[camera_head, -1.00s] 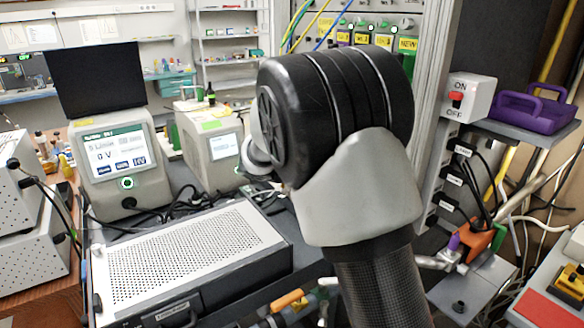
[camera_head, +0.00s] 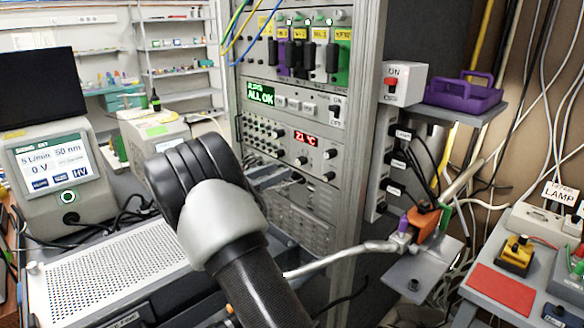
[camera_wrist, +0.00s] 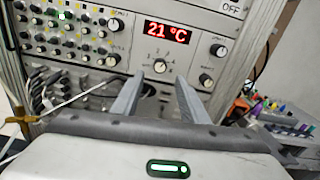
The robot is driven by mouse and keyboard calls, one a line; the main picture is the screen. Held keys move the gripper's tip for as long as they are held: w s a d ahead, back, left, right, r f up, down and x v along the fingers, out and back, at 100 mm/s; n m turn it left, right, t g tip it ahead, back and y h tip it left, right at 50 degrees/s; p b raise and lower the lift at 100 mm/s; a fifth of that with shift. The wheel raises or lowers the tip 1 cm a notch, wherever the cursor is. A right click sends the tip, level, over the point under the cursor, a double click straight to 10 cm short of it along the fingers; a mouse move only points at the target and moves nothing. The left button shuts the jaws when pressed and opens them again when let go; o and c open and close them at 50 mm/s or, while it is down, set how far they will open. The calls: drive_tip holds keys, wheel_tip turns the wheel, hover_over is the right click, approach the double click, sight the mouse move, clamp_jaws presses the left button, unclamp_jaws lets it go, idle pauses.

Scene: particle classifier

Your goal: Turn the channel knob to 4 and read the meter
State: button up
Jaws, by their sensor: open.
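A dial knob (camera_wrist: 160,66) with numbers around it sits on the rack panel, below a red lit display (camera_wrist: 167,32) that reads about 21 °C. The numbers are too small to tell the knob's setting for sure. My gripper (camera_wrist: 159,79) is open and empty in the wrist view. Its two fingers point at the panel, one on each side below the knob, and seem short of it. In the head view the display (camera_head: 306,137) and the small dial knob (camera_head: 301,160) show on the rack; my arm hides my gripper there.
Other knobs (camera_wrist: 219,50) and a panel of small knobs (camera_wrist: 75,35) flank the dial. An ON/OFF switch box (camera_head: 392,84) is fixed to the rack's right post. A perforated instrument (camera_head: 110,275) lies at the left.

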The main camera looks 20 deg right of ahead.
sight(298, 163)
drive_tip(key=x, duration=0.6)
drive_tip(key=shift+w+d, duration=0.15)
drive_tip(key=shift+d, duration=0.25)
clamp_jaws()
